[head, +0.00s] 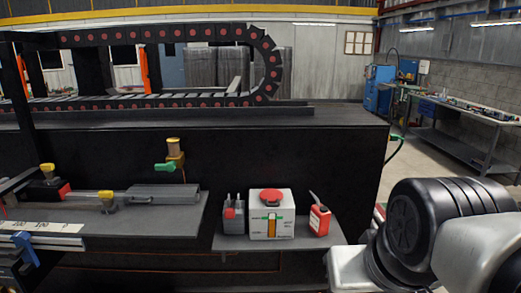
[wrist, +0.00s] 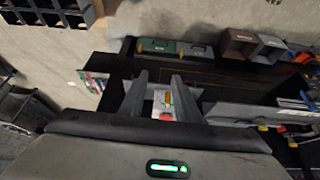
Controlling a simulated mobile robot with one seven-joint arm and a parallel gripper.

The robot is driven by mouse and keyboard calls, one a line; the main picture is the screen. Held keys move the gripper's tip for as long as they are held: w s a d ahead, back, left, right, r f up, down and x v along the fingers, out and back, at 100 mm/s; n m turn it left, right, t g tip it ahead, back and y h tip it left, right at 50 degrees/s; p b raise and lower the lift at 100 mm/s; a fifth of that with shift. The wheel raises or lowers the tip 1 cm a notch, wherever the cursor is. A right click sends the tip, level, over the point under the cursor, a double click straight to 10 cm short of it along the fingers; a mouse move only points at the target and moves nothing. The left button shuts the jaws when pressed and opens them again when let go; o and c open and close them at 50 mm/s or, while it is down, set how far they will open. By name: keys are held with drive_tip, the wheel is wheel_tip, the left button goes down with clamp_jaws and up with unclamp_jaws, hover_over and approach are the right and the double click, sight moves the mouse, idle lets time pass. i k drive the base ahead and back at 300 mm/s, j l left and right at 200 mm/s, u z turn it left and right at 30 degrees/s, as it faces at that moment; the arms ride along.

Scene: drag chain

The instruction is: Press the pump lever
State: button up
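I cannot tell for certain which part is the pump lever. In the wrist view my gripper (wrist: 159,77) is open and empty, its two grey fingers apart. The box's red cap (wrist: 166,116) and an orange strip show between the fingers, beyond them. The head view does not show my gripper; my arm is at lower right.
A grey block (head: 233,214) and a red bottle (head: 319,219) flank the box closely. A grey bench (head: 150,222) with yellow-handled parts is to the left. The drag chain (head: 268,70) loops above on the dark machine. Open floor and a workbench (head: 462,115) are at right.

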sight(230, 213)
drive_tip(key=i+j, duration=0.25)
drive_tip(key=i, duration=0.25)
drive_tip(key=i+j+u, duration=0.15)
drive_tip(key=i, duration=0.4)
